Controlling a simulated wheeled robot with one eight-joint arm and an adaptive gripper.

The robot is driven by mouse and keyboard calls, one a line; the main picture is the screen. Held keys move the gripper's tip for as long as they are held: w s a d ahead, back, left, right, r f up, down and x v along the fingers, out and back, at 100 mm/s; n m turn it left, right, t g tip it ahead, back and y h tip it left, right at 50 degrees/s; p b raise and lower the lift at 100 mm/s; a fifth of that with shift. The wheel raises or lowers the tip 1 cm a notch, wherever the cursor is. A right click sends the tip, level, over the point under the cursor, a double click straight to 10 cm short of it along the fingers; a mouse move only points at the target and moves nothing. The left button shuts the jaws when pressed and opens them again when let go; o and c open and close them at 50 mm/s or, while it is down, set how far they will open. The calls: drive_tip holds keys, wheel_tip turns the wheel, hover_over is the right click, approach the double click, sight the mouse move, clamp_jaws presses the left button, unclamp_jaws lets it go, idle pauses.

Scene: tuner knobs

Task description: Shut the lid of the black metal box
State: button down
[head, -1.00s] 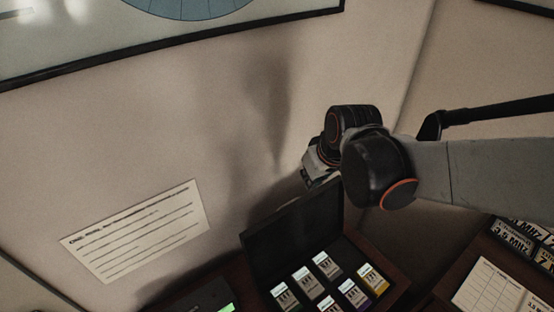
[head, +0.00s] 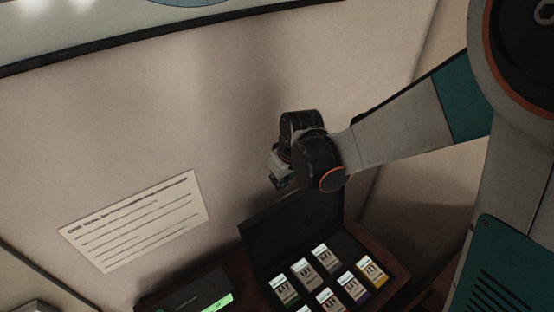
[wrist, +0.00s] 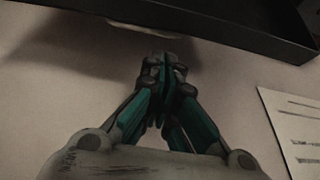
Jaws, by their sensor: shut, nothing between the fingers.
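The black metal box (head: 345,245) stands at the lower middle of the head view, with several small labelled cartridges (head: 308,275) in it. Its lid (head: 285,230) is open and stands up at the back, on the wall side. My gripper (head: 279,183) is above the lid's top edge, near the wall. In the head view its fingers are small and partly hidden by my wrist. In the wrist view my gripper (wrist: 165,72) is shut and empty, with its fingertips together in front of the pale wall. I cannot tell whether it touches the lid.
A lined paper notice (head: 135,220) is on the wall to the left. A dark device with a green display (head: 217,303) stands left of the box. A black-framed picture (head: 150,42) hangs above. A black-edged thing (wrist: 255,28) crosses the top of the wrist view; I cannot identify it.

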drive_tip(key=shift+b+x, duration=0.45)
drive_tip(key=shift+x, duration=1.85)
drive_tip(key=shift+s, duration=0.15)
